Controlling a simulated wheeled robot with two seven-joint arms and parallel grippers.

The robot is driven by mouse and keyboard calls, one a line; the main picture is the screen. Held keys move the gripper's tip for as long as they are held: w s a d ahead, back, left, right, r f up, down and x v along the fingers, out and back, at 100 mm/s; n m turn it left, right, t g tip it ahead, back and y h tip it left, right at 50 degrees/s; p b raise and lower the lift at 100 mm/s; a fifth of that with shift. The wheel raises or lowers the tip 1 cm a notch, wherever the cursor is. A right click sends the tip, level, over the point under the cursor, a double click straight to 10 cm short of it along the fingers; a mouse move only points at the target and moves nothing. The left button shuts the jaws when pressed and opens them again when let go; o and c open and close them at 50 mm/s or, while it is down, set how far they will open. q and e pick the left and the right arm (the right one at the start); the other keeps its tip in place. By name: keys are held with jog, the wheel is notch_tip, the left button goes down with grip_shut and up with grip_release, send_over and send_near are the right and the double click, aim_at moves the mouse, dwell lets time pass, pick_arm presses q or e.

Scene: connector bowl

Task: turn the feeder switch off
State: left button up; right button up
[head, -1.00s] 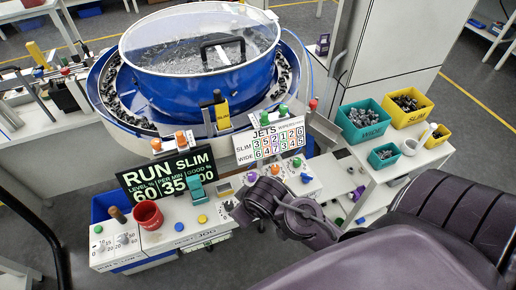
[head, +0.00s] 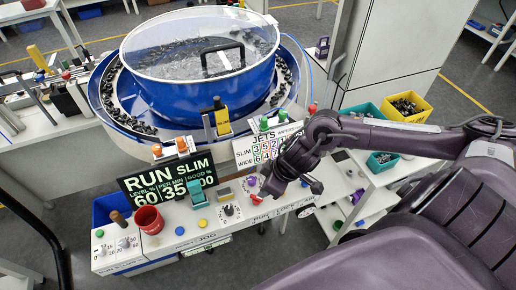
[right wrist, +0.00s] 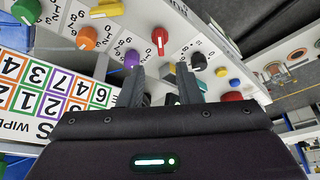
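The feeder's blue bowl (head: 200,85) stands behind a white control panel (head: 180,240). The black display (head: 168,178) reads RUN SLIM, 60, 35, 00. The panel carries a black dial knob (head: 229,210), a teal control (head: 196,194) and coloured buttons. I cannot tell which control is the feeder switch. My right gripper (head: 266,190) is over the panel's right part. In the right wrist view its two fingers (right wrist: 160,88) are apart, with no held object visible. A purple knob (right wrist: 132,59), red knob (right wrist: 159,40) and black knob (right wrist: 198,62) show beyond them. My left gripper is out of view.
The white jets board (head: 262,148) stands behind my right gripper. Grey floor lies in front of the panel.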

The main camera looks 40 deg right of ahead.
aim_at(256, 197)
jog(key=x, duration=0.7)
jog(key=shift+a+f, duration=0.15)
grip_shut()
